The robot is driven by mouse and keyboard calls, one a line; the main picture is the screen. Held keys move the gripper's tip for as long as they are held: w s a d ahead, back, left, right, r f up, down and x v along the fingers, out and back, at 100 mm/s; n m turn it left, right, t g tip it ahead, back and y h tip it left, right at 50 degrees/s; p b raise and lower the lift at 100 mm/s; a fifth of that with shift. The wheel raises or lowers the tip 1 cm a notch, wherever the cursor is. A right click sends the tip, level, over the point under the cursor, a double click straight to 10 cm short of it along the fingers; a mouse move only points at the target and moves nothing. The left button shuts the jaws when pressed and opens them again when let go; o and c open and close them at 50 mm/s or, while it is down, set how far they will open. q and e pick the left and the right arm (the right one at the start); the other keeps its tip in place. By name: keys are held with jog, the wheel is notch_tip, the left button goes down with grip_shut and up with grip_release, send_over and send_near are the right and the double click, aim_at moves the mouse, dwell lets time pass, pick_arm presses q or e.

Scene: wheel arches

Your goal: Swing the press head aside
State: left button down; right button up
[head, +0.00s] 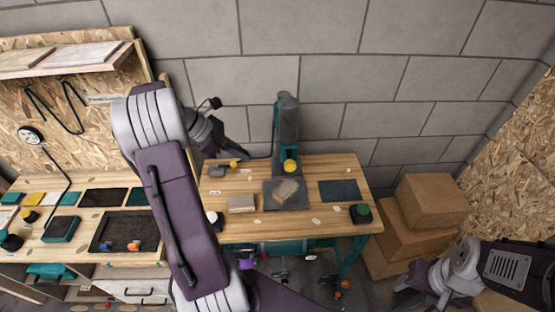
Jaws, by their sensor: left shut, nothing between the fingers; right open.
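The press stands at the back of the wooden bench (330,215). It has a teal column and a tall grey press head (288,120), with a yellow round part (290,166) at its lower end. A dark bar reaches left from the press near bench height. My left gripper (214,150) is shut and empty, left of the press head and apart from it; its fingertips are small and dark. My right gripper (412,295) is open at the lower right, away from the bench.
A tan block (287,189) lies on a grey plate (270,203) before the press. Another block (241,204), a dark mat (339,191) and a green-topped item (361,213) lie on the bench. Cardboard boxes (430,200) stand right. A block wall is close behind.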

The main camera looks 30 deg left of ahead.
pick_arm(q)
jog(key=w+d+r+p+x, duration=0.1)
jog(key=r+p+x, duration=0.1)
jog(key=x, duration=1.1)
jog(key=shift+w+d+p, duration=0.3)
jog(key=shift+w+p, duration=0.15)
jog(key=shift+p, duration=0.2)
pick_arm(e)
jog(key=r, duration=0.1)
jog(key=w+r, duration=0.1)
jog(key=r, duration=0.1)
pick_arm(q)
jog(key=shift+s+f, duration=0.1)
pick_arm(e)
jog(key=shift+s, duration=0.15)
